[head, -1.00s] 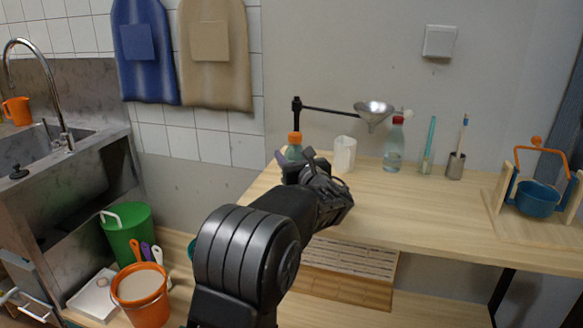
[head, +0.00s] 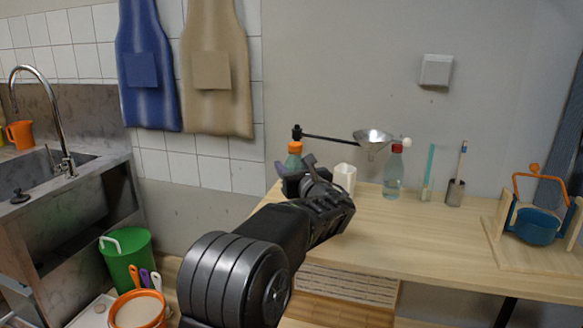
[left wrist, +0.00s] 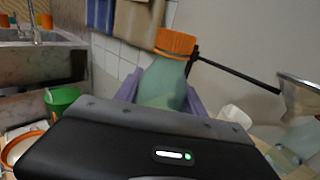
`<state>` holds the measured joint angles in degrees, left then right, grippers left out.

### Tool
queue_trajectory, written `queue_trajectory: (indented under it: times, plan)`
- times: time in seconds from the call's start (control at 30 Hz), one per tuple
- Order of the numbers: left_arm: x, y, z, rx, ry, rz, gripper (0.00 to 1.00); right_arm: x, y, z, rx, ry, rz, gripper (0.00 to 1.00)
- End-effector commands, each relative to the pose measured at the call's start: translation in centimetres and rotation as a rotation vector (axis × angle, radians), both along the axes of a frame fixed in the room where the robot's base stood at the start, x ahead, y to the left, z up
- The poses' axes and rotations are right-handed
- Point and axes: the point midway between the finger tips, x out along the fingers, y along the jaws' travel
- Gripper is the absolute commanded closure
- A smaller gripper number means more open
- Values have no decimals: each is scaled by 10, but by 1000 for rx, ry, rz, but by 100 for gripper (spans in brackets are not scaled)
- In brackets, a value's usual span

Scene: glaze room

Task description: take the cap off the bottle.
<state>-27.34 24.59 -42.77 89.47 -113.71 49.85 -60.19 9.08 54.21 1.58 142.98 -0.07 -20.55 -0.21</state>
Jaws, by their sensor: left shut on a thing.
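A translucent green bottle (left wrist: 163,85) with an orange cap (left wrist: 175,42) is between the purple fingers of my left gripper (left wrist: 158,97) in the left wrist view. The gripper is shut on the bottle's body, and the cap is on its top, above the fingers. In the head view the bottle (head: 293,161) and its orange cap (head: 295,148) show above my left gripper (head: 296,180); the gripper hides the lower body. A second, clear bottle (head: 393,175) with a red cap (head: 397,148) stands upright on the table, further right. My right gripper is not in view.
A white cup (head: 345,180), a glass tube with a blue-green rod (head: 428,178), a holder (head: 455,192) and a blue pot (head: 537,226) stand on the wooden table (head: 430,235). Its front middle is clear.

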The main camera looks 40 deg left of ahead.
Motion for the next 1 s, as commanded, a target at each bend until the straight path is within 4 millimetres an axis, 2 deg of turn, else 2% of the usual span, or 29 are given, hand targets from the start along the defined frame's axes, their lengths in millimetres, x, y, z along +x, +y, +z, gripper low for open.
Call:
queue_trajectory:
  times: [0.07, 0.5, 1.0]
  plan:
    - [0, 0, 0, 1, -1, 0, 65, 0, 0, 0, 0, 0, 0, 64]
    - [0, 0, 0, 1, -1, 0, 100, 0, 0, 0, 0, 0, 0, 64]
    - [0, 0, 0, 1, -1, 0, 100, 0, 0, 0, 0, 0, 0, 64]
